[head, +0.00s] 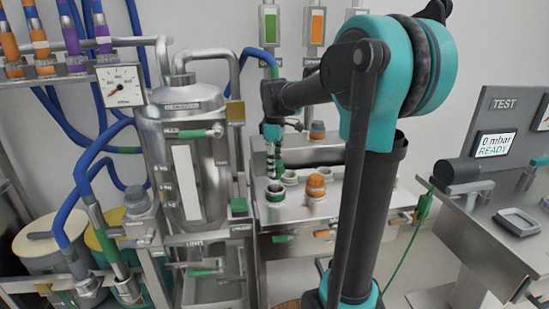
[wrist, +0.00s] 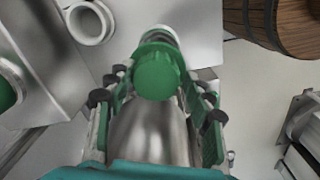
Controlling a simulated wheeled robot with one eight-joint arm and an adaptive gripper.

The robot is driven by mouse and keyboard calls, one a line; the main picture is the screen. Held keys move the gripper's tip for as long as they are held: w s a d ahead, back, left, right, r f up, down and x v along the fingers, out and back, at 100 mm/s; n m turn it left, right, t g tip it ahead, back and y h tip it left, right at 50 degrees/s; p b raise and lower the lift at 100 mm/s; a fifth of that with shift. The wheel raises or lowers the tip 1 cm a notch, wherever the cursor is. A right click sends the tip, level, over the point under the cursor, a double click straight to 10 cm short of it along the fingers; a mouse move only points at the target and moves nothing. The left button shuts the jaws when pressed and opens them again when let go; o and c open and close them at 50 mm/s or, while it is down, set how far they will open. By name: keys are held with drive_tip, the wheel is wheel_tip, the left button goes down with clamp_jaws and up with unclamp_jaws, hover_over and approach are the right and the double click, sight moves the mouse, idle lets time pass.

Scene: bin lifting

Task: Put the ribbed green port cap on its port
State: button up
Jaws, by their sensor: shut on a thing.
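The ribbed green port cap (wrist: 157,76) sits between the fingers of my gripper (wrist: 160,88) in the wrist view. My gripper is shut on it. A pale ring with a green band (wrist: 159,36) shows just beyond the cap, partly hidden by it. In the head view my gripper (head: 274,163) points down over the steel port bench, above an open port with a green band (head: 275,192). The cap is hard to make out there among the fingers. I cannot tell whether cap and port touch.
A second open pale port (head: 290,177) stands beside the green-banded one; an open ring (wrist: 88,22) shows in the wrist view. A steel vessel (head: 190,160) is left. A wooden barrel (wrist: 275,25) is at the wrist view's upper right.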

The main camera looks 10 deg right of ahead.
sight(275, 179)
drive_tip(key=shift+r, duration=0.3)
clamp_jaws()
drive_tip(key=shift+f, duration=0.15)
drive_tip(key=shift+f, duration=1.4)
drive_tip(key=shift+f, duration=0.15)
drive_tip(key=shift+f, duration=0.95)
drive_tip(key=shift+f, duration=0.9)
drive_tip(key=shift+s+f, duration=0.15)
drive_tip(key=shift+f, duration=0.05)
drive_tip(key=o, duration=1.6)
unclamp_jaws()
drive_tip(key=shift+c, duration=0.2)
